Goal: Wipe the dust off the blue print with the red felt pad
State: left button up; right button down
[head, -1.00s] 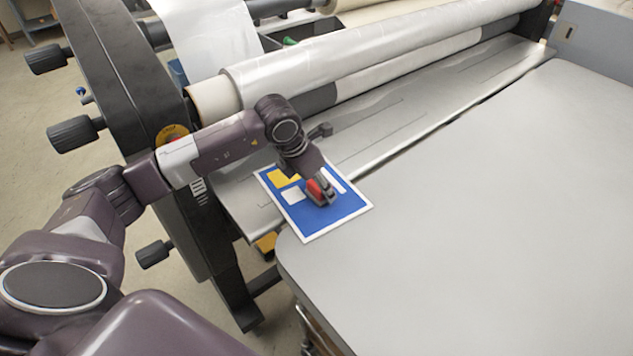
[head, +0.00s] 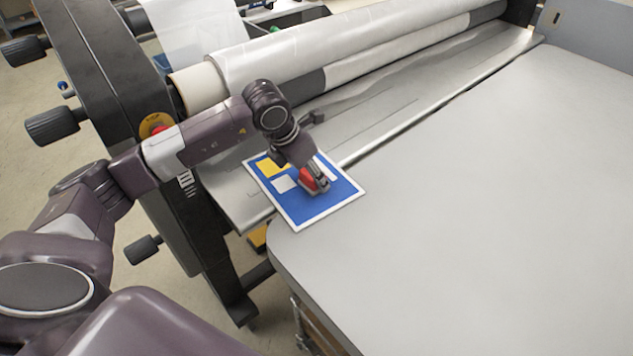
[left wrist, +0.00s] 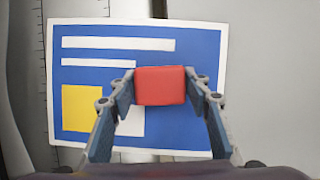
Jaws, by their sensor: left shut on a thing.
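The blue print (head: 324,206) has a white border with yellow and white patches. It lies across the machine's metal bed and the corner of the grey table. My left gripper (head: 317,186) is shut on the red felt pad (head: 306,179) over the middle of the print. In the left wrist view the pad (left wrist: 160,86) sits between both fingers, above the print (left wrist: 195,50), covering part of a white patch. I cannot tell whether the pad touches the print. No dust is clear to see. My right gripper is not in view.
A laminator with a large film roll (head: 290,58) stands behind the print. Its black side frame (head: 95,60) carries knobs and a red stop button (head: 158,128). The grey table (head: 470,220) to the right is clear.

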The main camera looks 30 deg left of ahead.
pick_arm(q)
jog(key=shift+w+a+f+b, duration=0.15)
jog(key=shift+w+a+b, duration=0.15)
jog(key=shift+a, duration=0.45)
jog(key=shift+w+a+f+b, duration=0.15)
jog(key=shift+w+a+b, duration=0.15)
jog(key=shift+a, duration=0.4)
jog(key=shift+w+a+r+b, duration=0.1)
jog(key=shift+w+a+b, duration=0.2)
jog(key=shift+a, duration=0.35)
jog(key=shift+w+a+r+b, duration=0.1)
jog(key=shift+w+a, duration=0.25)
jog(key=shift+a, duration=0.25)
jog(key=shift+w+a+r+b, duration=0.1)
jog(key=shift+w+a, duration=0.3)
jog(key=shift+a, duration=0.25)
jog(key=shift+w+a+r+b, duration=0.1)
jog(key=shift+w+a, duration=0.35)
jog(key=shift+a, duration=0.25)
jog(key=shift+w+a+b, duration=0.1)
jog(key=shift+w+a, duration=0.3)
jog(key=shift+a, duration=0.25)
jog(key=shift+r, duration=0.15)
jog(key=shift+r+p, duration=1.95)
jog(key=shift+r, duration=0.95)
notch_tip(320, 180, up, 3)
jog(key=shift+p, duration=1.05)
